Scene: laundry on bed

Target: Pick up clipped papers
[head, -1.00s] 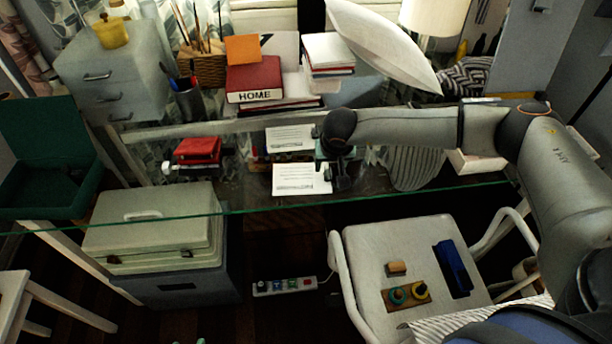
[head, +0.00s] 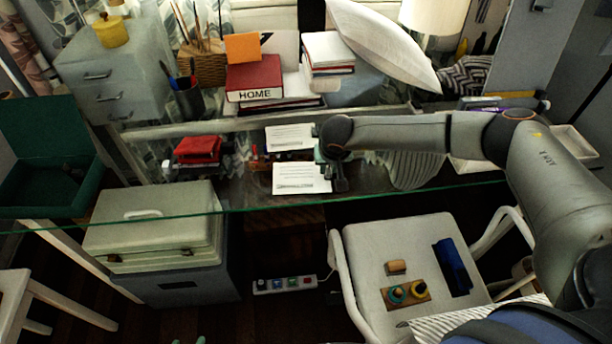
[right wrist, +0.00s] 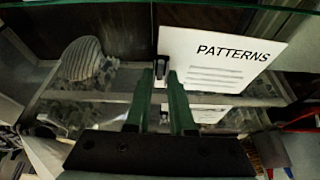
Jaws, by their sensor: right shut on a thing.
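The clipped papers (head: 300,178) are a white sheet with printed lines, at the front part of the glass desk in the head view. In the right wrist view the papers (right wrist: 222,62) read "PATTERNS" and have a dark clip (right wrist: 164,68) at their left edge. My right gripper (head: 338,180) is at the right edge of the papers, shut on them at the clip. Its green fingers (right wrist: 165,90) close at the clip in the wrist view. Small teal tips (head: 198,341) at the bottom edge of the head view may be my left gripper; most of it is hidden.
A second white sheet shape (head: 289,137) shows behind, perhaps a reflection. A red object (head: 198,150) lies to the left, books (head: 254,80) stand behind, and a striped rounded object (head: 415,168) is to the right. A white chair (head: 400,250) stands in front of the desk.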

